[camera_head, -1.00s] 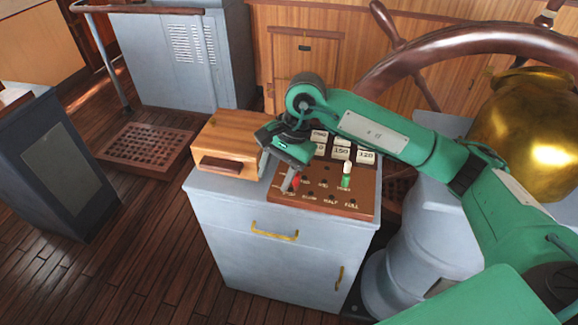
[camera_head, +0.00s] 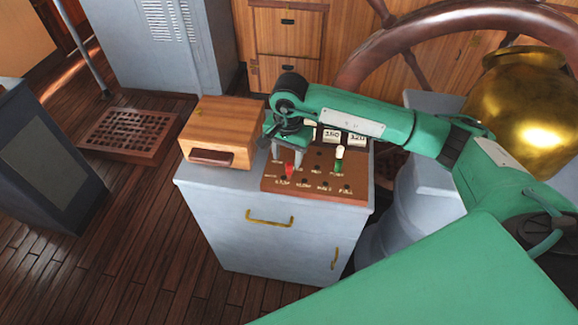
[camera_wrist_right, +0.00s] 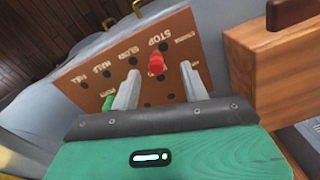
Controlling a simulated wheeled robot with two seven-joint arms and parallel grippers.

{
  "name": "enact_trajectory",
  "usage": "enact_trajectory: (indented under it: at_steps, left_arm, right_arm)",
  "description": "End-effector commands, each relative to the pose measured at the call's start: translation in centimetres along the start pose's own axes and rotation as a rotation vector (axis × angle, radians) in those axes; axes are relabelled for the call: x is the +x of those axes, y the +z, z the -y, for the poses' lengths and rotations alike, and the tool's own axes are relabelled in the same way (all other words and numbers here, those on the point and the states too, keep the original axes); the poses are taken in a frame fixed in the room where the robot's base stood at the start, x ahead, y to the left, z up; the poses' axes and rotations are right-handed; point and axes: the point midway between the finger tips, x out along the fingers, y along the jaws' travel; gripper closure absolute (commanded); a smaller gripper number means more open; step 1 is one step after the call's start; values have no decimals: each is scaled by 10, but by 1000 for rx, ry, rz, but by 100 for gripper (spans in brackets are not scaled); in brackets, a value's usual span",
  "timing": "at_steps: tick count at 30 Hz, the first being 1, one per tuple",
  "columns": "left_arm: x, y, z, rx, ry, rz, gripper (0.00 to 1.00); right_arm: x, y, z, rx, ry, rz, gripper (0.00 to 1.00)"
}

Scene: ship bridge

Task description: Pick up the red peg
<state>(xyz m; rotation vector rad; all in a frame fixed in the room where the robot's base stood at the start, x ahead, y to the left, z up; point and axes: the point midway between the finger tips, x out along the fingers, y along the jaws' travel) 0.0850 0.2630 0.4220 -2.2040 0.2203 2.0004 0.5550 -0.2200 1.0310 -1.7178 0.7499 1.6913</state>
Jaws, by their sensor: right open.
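The red peg (camera_head: 289,170) stands in the brown peg board (camera_head: 330,186), near its left side in the head view. In the right wrist view the red peg (camera_wrist_right: 156,64) shows between and just beyond the two grey fingertips, beside the word STOP. My right gripper (camera_head: 287,157) is open and points down at the board, close to the red peg. In the wrist view its fingers (camera_wrist_right: 160,76) are spread on either side of the peg's line, and I see no grip on it. My left gripper is not in view.
A wooden box (camera_head: 222,125) sits left of the board on the grey cabinet (camera_head: 235,195). Number blocks (camera_head: 333,134) stand behind. A ship's wheel and a brass pot (camera_head: 520,105) are at the right.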

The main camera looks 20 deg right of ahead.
Motion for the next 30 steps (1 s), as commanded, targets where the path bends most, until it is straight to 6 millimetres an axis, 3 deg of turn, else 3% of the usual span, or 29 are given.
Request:
enact_trajectory:
  at_steps: [4, 12, 20, 27, 30]
  left_arm:
    - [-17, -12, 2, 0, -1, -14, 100]
    - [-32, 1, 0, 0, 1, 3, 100]
    - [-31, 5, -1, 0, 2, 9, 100]
    - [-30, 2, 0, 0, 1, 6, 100]
    - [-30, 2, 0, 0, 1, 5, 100]
  right_arm:
    - [12, -1, -4, 3, 4, 3, 54]
    - [44, -2, -6, 1, 3, 1, 54]
    - [48, -2, -6, 0, 1, 1, 54]
    - [48, -2, -6, 1, 1, 0, 100]
    - [48, -2, -6, 1, 1, 0, 100]
